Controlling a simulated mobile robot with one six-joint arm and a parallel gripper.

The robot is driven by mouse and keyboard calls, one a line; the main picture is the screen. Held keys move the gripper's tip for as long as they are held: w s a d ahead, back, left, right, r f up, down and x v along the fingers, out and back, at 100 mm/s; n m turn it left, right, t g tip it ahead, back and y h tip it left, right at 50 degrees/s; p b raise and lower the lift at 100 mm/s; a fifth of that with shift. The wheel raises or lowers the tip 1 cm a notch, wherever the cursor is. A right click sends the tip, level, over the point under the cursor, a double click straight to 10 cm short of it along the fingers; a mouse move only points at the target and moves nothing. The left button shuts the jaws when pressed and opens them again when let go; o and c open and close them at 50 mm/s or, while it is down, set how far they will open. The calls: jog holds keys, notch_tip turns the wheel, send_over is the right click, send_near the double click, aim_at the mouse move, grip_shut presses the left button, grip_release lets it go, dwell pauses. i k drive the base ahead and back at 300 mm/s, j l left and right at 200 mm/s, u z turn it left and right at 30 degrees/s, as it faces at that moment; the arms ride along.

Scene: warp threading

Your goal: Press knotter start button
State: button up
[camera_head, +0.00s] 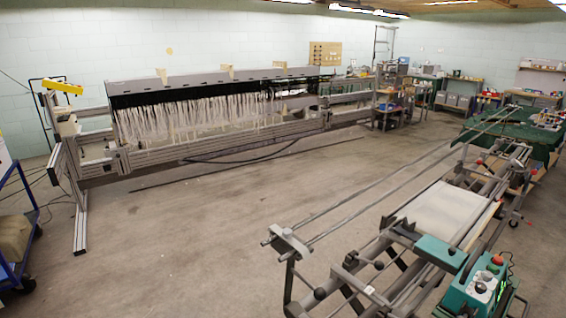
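A teal machine unit (478,287) stands at the lower right, on the end of a long grey metal frame. Its top has a red knob or button (497,260) and a pale round control (480,287). A second teal block (441,252) sits on the frame just left of it. I cannot tell which control is the knotter start button. My gripper is not in view.
Long rails (390,192) run from the near frame toward the back right. A long loom-like frame with white hanging threads (205,117) stands along the back wall. A blue cart (22,240) is at the left edge. The concrete floor between is clear.

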aim_at(493, 268)
jog(key=z, duration=1.3)
